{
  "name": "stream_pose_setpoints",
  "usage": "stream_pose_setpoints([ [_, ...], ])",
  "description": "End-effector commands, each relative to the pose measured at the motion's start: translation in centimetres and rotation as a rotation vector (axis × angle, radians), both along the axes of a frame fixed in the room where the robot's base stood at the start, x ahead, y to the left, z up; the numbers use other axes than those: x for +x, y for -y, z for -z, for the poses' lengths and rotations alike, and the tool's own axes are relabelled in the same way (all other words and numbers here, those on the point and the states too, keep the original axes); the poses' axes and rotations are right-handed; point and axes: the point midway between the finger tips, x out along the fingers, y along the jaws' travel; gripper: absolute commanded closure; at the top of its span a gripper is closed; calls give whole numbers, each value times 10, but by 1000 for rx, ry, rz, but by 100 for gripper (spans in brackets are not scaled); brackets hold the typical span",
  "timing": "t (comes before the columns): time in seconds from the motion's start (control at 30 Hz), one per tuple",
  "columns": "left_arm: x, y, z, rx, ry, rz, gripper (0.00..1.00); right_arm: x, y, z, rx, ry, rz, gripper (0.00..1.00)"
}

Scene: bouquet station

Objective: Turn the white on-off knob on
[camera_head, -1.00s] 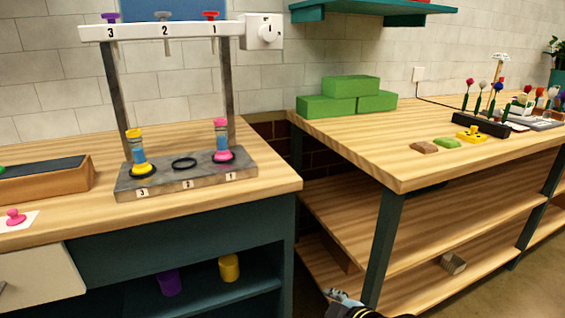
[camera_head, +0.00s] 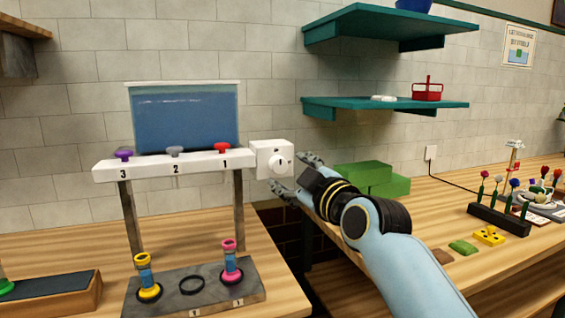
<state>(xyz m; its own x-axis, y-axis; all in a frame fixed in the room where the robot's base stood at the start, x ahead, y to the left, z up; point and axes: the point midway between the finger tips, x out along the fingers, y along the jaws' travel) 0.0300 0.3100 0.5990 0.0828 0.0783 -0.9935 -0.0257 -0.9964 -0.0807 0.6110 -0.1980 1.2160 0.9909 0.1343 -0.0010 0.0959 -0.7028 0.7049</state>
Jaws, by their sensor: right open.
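The white on-off knob (camera_head: 279,163) is a round dial on the front of a white box (camera_head: 257,151) at the right end of the dispenser's white bar. A dark mark shows on the knob. My right gripper (camera_head: 291,173) is open and empty, just right of the knob, with its fingers pointing left toward it. One finger is near the knob's right side and the other is lower. I cannot tell whether either touches it. My left gripper is not in view.
The white bar (camera_head: 175,167) carries purple, grey and red taps below a blue water tank (camera_head: 184,117). Two colored vases stand on a grey base (camera_head: 194,291) beneath. A teal shelf (camera_head: 385,106) hangs above.

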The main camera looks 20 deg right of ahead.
Motion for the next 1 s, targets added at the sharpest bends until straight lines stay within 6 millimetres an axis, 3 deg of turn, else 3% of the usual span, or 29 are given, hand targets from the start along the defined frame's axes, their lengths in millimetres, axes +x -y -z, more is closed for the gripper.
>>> stream_pose_setpoints([
  [0.1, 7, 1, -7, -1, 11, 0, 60, 23, -3, -2, 0, 0, 0, 42],
  [0.3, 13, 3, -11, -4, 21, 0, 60, 46, -6, -1, 0, 0, 0, 42],
  [0.67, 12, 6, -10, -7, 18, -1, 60, 50, -7, 0, 0, 0, 0, 43],
  [1.0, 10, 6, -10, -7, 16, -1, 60, 50, -7, 0, 0, -1, 0, 88],
])
